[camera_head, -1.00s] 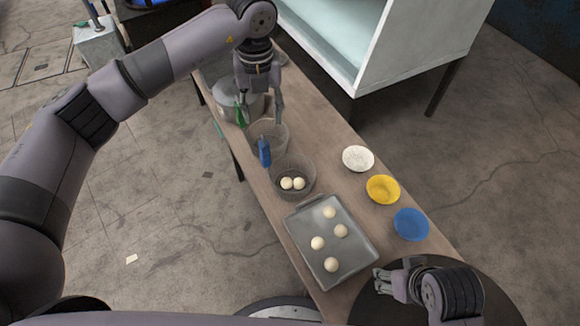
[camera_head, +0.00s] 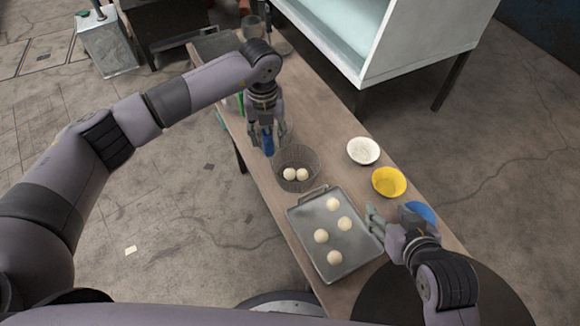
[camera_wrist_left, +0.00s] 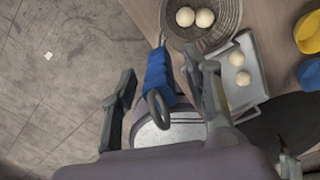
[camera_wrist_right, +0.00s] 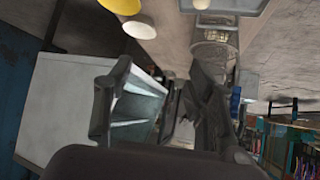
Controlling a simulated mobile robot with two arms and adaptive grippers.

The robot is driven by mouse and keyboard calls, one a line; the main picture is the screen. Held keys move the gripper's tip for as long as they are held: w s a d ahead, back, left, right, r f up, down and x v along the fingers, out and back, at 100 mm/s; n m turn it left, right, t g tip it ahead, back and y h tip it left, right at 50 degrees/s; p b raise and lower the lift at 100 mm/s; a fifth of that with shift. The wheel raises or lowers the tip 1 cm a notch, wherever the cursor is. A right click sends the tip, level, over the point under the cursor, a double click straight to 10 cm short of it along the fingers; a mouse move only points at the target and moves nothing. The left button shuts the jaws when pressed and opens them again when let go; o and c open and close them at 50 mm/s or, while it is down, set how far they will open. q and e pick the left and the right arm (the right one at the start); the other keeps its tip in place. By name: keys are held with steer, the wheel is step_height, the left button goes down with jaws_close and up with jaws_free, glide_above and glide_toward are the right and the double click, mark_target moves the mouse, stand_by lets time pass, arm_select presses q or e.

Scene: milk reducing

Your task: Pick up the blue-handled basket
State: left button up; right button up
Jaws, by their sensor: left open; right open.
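The wire basket (camera_head: 311,172) holds two pale dough balls and stands on the table behind the baking tray. Its blue handle (camera_head: 268,145) points toward the table's left edge; in the left wrist view the handle (camera_wrist_left: 158,72) lies between the open fingers, with a gap on each side. My left gripper (camera_head: 267,136) is open over the handle. My right gripper (camera_head: 379,222) is open and empty, above the right side of the tray, partly covering the blue bowl. The right wrist view shows the basket (camera_wrist_right: 214,36) at the top.
A baking tray (camera_head: 306,246) with several dough balls lies in front of the basket. White (camera_head: 363,151), yellow (camera_head: 389,182) and blue (camera_head: 424,211) bowls stand along the table's right edge. A second clear container is partly hidden behind my left gripper. A large white cabinet (camera_head: 385,48) stands behind.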

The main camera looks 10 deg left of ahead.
arm_select(q)
step_height(320, 180, down, 3)
steer(key=shift+r, duration=0.1)
arm_select(e)
steer(key=w+r+t, duration=0.1)
steer(key=w+a+r+t, duration=0.1)
steer(key=shift+w+r+y, duration=0.3)
steer(key=shift+w+r, duration=0.05)
steer(key=shift+r, duration=0.05)
arm_select(q)
steer(key=shift+c, duration=0.2)
jaws_close()
steer(key=shift+w+r, duration=0.1)
